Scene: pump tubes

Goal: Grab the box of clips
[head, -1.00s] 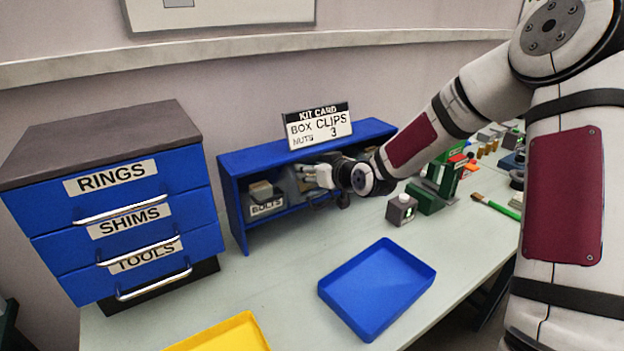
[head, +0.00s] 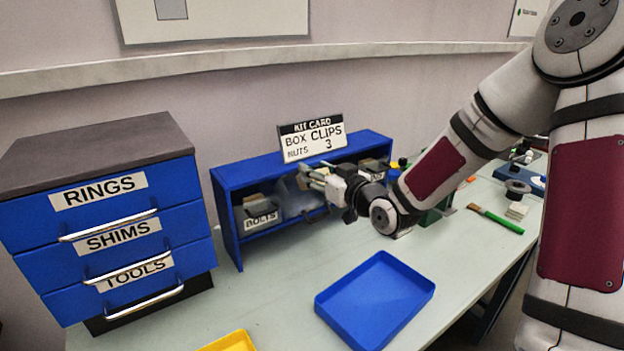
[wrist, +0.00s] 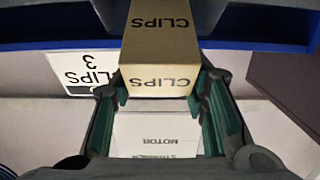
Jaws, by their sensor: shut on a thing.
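The box of clips (wrist: 160,50) is a tan carton with CLIPS printed on two faces. In the wrist view it sits between the green-padded fingers of my gripper (wrist: 160,88), which is shut on it. In the head view my gripper (head: 318,178) is in front of the blue shelf (head: 228,178), below the kit card (head: 312,138). The box cannot be clearly made out there. The card reads BOX CLIPS, NUTS 3, and stands on the shelf top.
A BOLTS bin (head: 261,220) stands at the shelf's left. A drawer cabinet (head: 105,230) is at the left. An empty blue tray (head: 375,300) and part of a yellow tray (head: 230,341) lie in front. A green-handled brush (head: 496,219) lies right.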

